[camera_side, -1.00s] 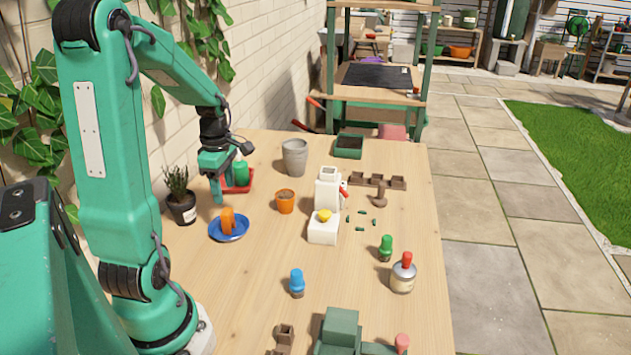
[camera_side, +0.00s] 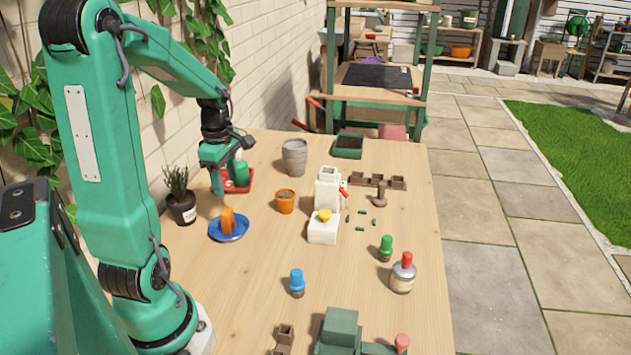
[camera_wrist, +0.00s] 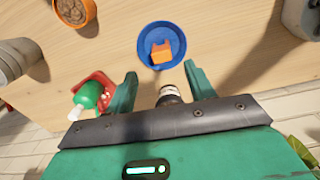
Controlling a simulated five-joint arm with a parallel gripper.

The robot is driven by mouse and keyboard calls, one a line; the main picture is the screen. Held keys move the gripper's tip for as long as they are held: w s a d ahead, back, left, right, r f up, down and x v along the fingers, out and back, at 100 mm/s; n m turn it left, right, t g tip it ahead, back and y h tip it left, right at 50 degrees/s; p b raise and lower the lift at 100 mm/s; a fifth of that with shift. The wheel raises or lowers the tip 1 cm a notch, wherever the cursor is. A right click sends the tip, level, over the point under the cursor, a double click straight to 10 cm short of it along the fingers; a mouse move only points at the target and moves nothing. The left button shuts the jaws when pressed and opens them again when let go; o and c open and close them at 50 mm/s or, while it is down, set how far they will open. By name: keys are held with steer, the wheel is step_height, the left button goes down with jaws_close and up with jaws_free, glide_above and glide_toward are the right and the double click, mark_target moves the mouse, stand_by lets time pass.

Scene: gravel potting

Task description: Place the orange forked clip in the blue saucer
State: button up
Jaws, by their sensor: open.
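The orange forked clip (camera_side: 228,220) is in the blue saucer (camera_side: 243,232), standing up from it in the side view. The wrist view also shows the orange clip (camera_wrist: 161,53) inside the rim of the blue saucer (camera_wrist: 146,33). My gripper (camera_side: 221,180) is above and behind the saucer in the side view, apart from the clip. In the wrist view its two green fingers (camera_wrist: 162,83) are spread wide with nothing held between them.
A potted plant (camera_side: 181,207) stands left of the saucer, and a small orange pot (camera_side: 285,201) to its right. A red tray (camera_side: 245,187) with a green bottle (camera_side: 241,172) is close behind my gripper.

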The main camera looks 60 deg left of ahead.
steer(key=d+r+m+t, duration=0.2)
steer(key=d+r+m, duration=0.3)
steer(key=d+m, duration=0.7)
steer(key=s+d+r+m+t, duration=0.1)
steer(key=d+r+m+t, duration=0.2)
steer(key=d+m, duration=0.9)
step_height(320, 180, up, 2)
steer(key=shift+s+r+m, duration=0.15)
steer(key=shift+r+m, duration=0.1)
steer(key=shift+m, duration=0.75)
